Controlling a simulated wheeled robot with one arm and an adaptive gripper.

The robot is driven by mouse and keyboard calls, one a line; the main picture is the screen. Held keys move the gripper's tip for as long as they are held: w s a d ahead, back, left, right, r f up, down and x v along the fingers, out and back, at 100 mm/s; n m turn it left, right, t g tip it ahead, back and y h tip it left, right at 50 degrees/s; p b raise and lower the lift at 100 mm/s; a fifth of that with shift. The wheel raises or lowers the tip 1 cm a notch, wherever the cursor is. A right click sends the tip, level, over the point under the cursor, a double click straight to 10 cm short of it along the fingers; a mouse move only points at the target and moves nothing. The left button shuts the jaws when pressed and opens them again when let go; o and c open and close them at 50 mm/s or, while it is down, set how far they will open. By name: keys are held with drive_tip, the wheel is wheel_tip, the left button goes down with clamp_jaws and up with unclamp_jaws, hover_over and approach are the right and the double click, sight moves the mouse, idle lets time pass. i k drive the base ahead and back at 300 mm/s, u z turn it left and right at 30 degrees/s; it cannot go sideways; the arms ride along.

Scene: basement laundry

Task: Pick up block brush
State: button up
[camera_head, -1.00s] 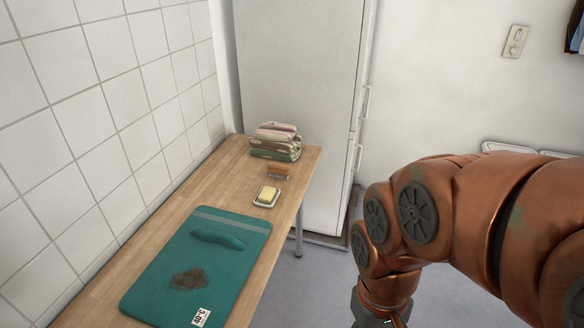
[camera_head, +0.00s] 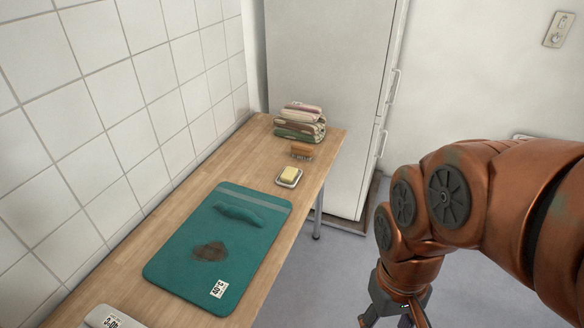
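The block brush (camera_head: 301,151) has a brown wooden block with bristles below. It stands on the wooden table (camera_head: 173,182) toward the far end, between the folded cloths and the soap dish. My gripper (camera_head: 395,318) hangs at the bottom edge of the view, to the right of the table and well apart from the brush. Only its dark upper part shows; its fingertips are cut off by the frame, so I cannot tell whether it is open.
Folded cloths (camera_head: 300,122) lie behind the brush. A yellow soap (camera_head: 289,174) sits on a small dish in front of it. A teal mat (camera_head: 240,246) with a dark stain covers the table's middle. A tall white cabinet (camera_head: 325,80) stands behind; a tiled wall (camera_head: 110,100) runs along the left.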

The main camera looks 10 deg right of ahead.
sight(302, 151)
drive_tip(key=z, duration=0.5)
drive_tip(key=i, duration=0.95)
drive_tip(key=u, duration=1.95)
